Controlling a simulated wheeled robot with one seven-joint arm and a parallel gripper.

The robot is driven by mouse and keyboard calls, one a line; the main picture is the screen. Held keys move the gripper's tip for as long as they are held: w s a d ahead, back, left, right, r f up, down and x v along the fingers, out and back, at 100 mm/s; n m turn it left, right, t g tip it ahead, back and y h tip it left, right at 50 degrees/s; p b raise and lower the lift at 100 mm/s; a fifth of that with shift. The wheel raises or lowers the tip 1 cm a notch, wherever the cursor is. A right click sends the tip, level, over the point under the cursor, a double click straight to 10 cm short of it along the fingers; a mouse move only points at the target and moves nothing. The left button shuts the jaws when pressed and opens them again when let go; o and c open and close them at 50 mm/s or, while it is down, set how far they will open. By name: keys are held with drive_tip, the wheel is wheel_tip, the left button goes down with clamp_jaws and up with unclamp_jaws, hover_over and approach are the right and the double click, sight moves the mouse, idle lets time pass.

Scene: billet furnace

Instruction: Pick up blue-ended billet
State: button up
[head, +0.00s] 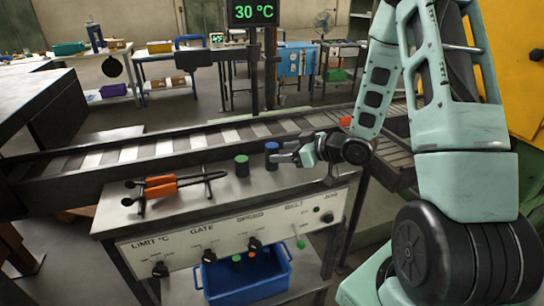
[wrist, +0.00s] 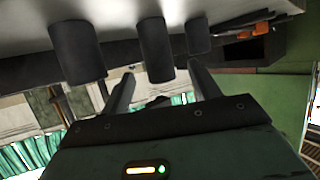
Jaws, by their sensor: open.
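The blue-ended billet (head: 272,158) is a dark upright cylinder with a blue top, standing on the console top. My gripper (head: 286,152) is open and empty, just right of it in the head view, with the fingers pointing left toward it. In the wrist view, which looks upside down, my gripper (wrist: 162,88) has a dark cylinder ahead of and between its fingers. This appears to be the blue-ended billet (wrist: 155,50), though its coloured end is hidden there. I cannot tell whether the fingertips touch it.
A green-ended billet (head: 242,167) stands left of the blue one. A red-topped piece (head: 345,121) shows behind my arm, partly hidden. Orange-handled tongs (head: 162,188) lie at the console's left. A roller conveyor (head: 165,147) runs behind. A blue bin (head: 247,282) sits below.

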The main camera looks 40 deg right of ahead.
sight(272, 151)
drive_tip(key=p+x, duration=0.1)
drive_tip(key=x, duration=0.2)
drive_tip(key=shift+w+a, duration=0.15)
drive_tip(key=shift+w, duration=0.25)
drive_tip(key=shift+w+a+f, duration=0.2)
drive_tip(key=shift+w+f, duration=0.05)
drive_tip(key=shift+w, duration=0.25)
clamp_jaws()
drive_tip(key=shift+r, duration=0.1)
wheel_tip(272, 151, up, 10)
drive_tip(key=shift+f, duration=0.15)
